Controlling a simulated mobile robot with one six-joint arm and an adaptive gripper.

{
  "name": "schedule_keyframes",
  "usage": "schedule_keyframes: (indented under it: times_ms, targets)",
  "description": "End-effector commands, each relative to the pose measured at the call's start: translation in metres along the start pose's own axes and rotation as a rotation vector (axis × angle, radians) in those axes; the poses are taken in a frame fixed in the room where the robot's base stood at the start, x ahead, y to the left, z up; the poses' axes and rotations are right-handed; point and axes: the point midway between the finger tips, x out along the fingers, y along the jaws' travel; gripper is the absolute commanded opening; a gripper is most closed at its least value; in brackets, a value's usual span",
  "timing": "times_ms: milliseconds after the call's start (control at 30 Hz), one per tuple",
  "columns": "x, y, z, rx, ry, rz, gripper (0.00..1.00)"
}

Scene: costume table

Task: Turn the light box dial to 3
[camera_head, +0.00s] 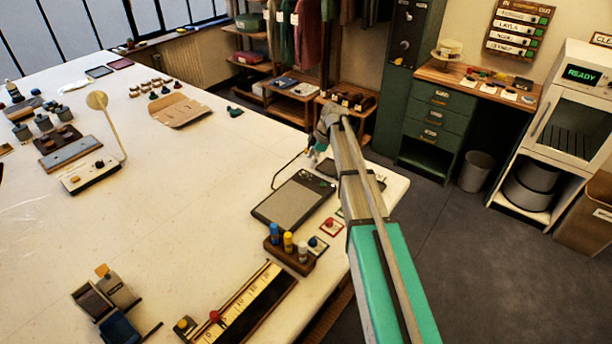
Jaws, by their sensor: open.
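A flat grey panel in a dark frame (292,203), which looks like the light box, lies on the white table near its right edge. A dark strip with small controls (318,184) runs along its far right end. The dial is too small to make out, and its setting cannot be read. My gripper (314,154) is above the table just beyond the far end of the panel, apart from it as far as I can see. It is open, with nothing visible in it. My arm crosses the right side of the panel area and hides part of the table there.
A wooden block with coloured pegs (289,249) and small button plates (331,226) are near the panel. A long ruler-like board (245,307) lies in front. A lamp with a white base (90,174) stands left. The table's middle (190,190) is clear.

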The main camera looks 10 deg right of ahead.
Motion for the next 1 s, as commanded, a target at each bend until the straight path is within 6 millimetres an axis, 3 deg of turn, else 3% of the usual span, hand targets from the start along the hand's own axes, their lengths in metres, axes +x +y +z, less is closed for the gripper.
schedule_keyframes:
  times_ms: [500,1000]
  targets:
    - [0.043,0.0,0.001,0.001,0.0,0.0,0.68]
    - [0.052,0.0,0.0,0.001,0.0,0.0,0.68]
